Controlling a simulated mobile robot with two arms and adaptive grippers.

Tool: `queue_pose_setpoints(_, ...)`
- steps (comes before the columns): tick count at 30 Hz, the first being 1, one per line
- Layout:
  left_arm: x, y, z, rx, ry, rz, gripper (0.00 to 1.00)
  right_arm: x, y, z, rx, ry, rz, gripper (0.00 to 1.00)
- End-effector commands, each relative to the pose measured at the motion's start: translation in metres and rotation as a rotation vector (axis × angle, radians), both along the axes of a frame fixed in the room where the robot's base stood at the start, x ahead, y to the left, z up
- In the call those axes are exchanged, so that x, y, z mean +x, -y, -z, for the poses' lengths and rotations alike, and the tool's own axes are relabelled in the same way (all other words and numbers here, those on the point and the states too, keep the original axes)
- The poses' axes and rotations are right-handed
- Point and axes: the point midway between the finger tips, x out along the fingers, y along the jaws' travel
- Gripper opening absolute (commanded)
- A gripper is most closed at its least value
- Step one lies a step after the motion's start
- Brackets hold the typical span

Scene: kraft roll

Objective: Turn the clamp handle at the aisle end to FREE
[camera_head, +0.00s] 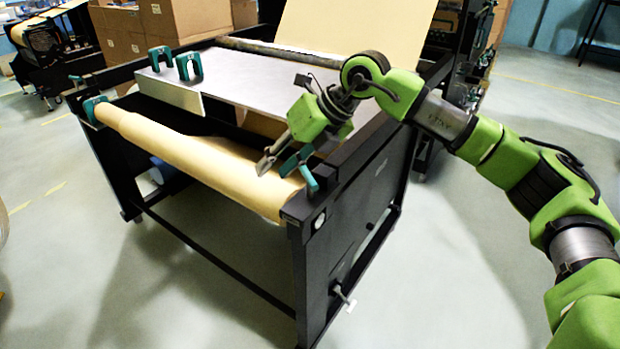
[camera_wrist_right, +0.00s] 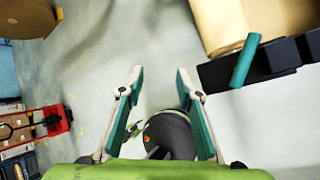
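A kraft paper roll (camera_head: 200,155) lies across the front of a dark machine frame. A teal clamp handle (camera_head: 309,178) stands at the roll's right end; it also shows in the right wrist view (camera_wrist_right: 244,62) beside the roll. Another teal clamp (camera_head: 92,108) is at the left end. My right gripper (camera_head: 276,165) is close above the right end of the roll. In the right wrist view its fingers (camera_wrist_right: 158,76) are apart with only floor between their tips. The handle is outside them, to the right. FREE markings are not readable. My left gripper is not in view.
A grey flat table (camera_head: 255,85) with teal clamps (camera_head: 188,66) lies behind the roll. Cardboard boxes (camera_head: 130,25) and other machines stand at the back. Open floor (camera_head: 440,260) lies right of the frame. A red pallet jack (camera_wrist_right: 55,120) shows in the wrist view.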

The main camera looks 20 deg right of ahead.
Motion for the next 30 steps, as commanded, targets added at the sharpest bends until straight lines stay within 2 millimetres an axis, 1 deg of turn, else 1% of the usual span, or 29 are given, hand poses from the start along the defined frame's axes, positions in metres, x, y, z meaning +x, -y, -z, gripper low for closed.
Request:
queue_pose_setpoints(1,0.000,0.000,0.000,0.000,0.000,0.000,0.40,0.009,0.033,-0.008,-0.086,0.002,0.055,0.32)
queue_pose_setpoints(3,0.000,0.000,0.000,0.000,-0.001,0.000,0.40,0.013,0.069,-0.013,-0.179,-0.009,0.117,0.32)
queue_pose_setpoints(6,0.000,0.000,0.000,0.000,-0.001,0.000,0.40,0.016,0.102,-0.021,-0.259,-0.020,0.179,0.32)
queue_pose_setpoints(9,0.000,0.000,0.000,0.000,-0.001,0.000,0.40,0.017,0.115,-0.022,-0.292,-0.028,0.205,0.32)
queue_pose_setpoints(11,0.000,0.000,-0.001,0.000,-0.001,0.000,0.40,0.018,0.116,-0.019,-0.297,-0.031,0.208,0.32)
queue_pose_setpoints(14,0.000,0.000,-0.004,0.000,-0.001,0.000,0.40,0.022,0.113,-0.008,-0.297,-0.033,0.206,0.32)
queue_pose_setpoints(17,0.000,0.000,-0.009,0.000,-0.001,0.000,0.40,0.028,0.109,0.008,-0.295,-0.034,0.204,0.32)
queue_pose_setpoints(24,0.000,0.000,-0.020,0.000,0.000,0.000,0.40,0.047,0.098,0.055,-0.294,-0.033,0.205,0.32)
queue_pose_setpoints(30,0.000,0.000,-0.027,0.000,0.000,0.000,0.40,0.060,0.091,0.086,-0.293,-0.031,0.203,0.32)
